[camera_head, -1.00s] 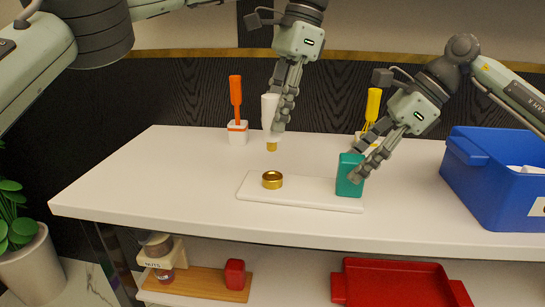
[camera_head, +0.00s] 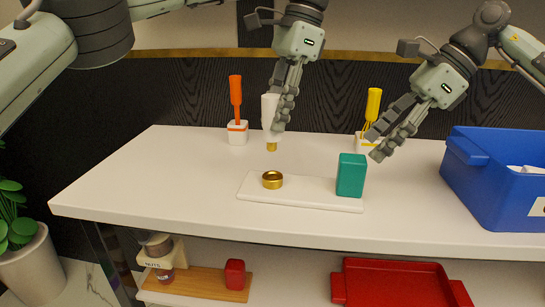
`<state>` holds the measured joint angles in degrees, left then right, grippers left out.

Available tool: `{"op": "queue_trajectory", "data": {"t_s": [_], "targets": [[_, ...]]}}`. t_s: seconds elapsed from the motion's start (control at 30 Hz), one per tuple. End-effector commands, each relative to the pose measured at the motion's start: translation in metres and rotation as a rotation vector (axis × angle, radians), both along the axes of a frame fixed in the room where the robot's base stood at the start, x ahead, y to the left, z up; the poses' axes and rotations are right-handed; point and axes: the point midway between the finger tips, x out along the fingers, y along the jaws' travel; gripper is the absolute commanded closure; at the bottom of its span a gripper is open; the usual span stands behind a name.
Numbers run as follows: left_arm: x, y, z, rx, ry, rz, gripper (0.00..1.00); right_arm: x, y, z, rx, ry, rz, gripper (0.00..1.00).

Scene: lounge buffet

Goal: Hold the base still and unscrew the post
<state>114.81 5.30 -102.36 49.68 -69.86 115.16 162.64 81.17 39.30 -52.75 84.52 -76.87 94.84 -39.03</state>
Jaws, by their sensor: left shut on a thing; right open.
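The base is a flat white board (camera_head: 308,197) on the counter, with a gold ring socket (camera_head: 272,180) at its left end and a teal block (camera_head: 351,175) standing at its right end. The post (camera_head: 271,112) is white with a gold lower tip. My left gripper (camera_head: 281,118) is shut on the post and holds it upright, clear above the socket. My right gripper (camera_head: 377,148) is open and empty, up and to the right of the teal block, apart from it.
An orange-handled utensil in a white holder (camera_head: 237,132) stands at the back left. A yellow whisk (camera_head: 372,106) stands behind my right gripper. A blue bin (camera_head: 496,180) is at the right. The counter's left part (camera_head: 160,185) is clear.

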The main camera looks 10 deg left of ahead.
Motion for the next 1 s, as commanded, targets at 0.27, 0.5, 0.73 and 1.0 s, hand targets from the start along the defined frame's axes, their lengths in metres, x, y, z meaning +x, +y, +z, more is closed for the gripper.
{"op": "queue_trajectory", "data": {"t_s": [0.27,0.5,0.73,1.0], "targets": [[0.000,0.000,0.000,0.000,0.000,0.000,1.00,0.000,-0.014,0.021,0.001,-0.003,-0.003,0.41],[0.000,0.000,0.000,0.000,0.000,0.000,1.00,-0.002,-0.043,0.064,0.002,-0.003,-0.002,0.41],[0.000,0.000,0.000,0.000,0.000,0.000,1.00,-0.003,-0.063,0.093,0.001,-0.001,0.000,0.41],[0.000,0.000,0.000,0.000,0.000,0.000,1.00,-0.004,-0.068,0.099,0.001,0.000,0.000,0.41]]}}
